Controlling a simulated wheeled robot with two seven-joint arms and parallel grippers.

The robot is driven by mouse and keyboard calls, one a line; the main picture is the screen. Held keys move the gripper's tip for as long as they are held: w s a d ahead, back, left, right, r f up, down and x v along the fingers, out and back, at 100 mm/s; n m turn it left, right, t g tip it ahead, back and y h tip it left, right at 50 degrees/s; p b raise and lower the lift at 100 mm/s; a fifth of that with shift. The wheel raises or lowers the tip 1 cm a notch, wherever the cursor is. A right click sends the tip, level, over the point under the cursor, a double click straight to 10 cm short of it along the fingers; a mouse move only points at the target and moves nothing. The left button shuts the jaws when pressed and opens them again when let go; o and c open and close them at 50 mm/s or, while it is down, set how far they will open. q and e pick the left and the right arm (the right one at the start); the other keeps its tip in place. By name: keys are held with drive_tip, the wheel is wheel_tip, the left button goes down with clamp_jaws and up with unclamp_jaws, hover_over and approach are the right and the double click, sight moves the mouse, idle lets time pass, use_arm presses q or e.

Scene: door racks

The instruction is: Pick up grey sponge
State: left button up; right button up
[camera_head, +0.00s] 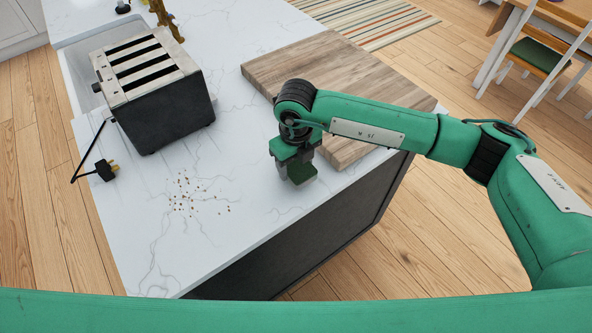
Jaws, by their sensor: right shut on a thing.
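My right gripper (296,164) points down over the white marble counter, just left of the wooden board. It is shut on a dark grey-green block (302,176), which I take to be the grey sponge. The gripper hides much of it, and I cannot tell whether it touches the counter. No other sponge shows. My left gripper is not in view.
A black and cream toaster (165,108) stands at the back left, with its plug (104,171) on the counter. Crumbs (187,197) lie left of the gripper. A wooden board (274,72) lies behind it. The counter's front edge is close.

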sight(296, 164)
wheel_tip(296, 164, up, 17)
drive_tip(key=b, duration=0.4)
drive_tip(key=shift+o, duration=0.7)
drive_tip(key=shift+c, duration=0.4)
